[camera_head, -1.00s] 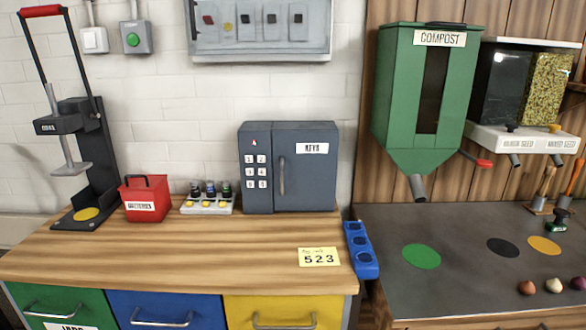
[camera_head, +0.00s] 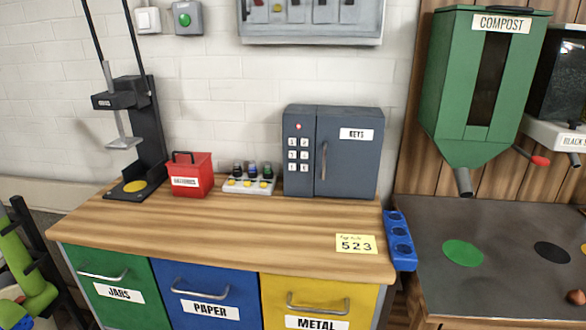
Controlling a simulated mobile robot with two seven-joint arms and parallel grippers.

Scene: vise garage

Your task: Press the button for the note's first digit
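The yellow note (camera_head: 356,244) lies on the front right of the wooden bench and reads 523. The grey key safe (camera_head: 347,152), labelled KEYS, stands shut at the back right of the bench. Its keypad (camera_head: 298,155) has white buttons in two columns and three rows on the left of its front. The button digits are too small to read surely. A small red mark (camera_head: 298,126) shows above the buttons. The door handle (camera_head: 324,161) is to the right of the keypad. Neither of my grippers is in view.
A red batteries box (camera_head: 192,176) and a white tray of small bottles (camera_head: 248,185) stand left of the safe. A blue holder (camera_head: 400,240) is at the bench's right edge. The bench top (camera_head: 230,228) is clear in front. A green compost hopper (camera_head: 480,90) hangs at right.

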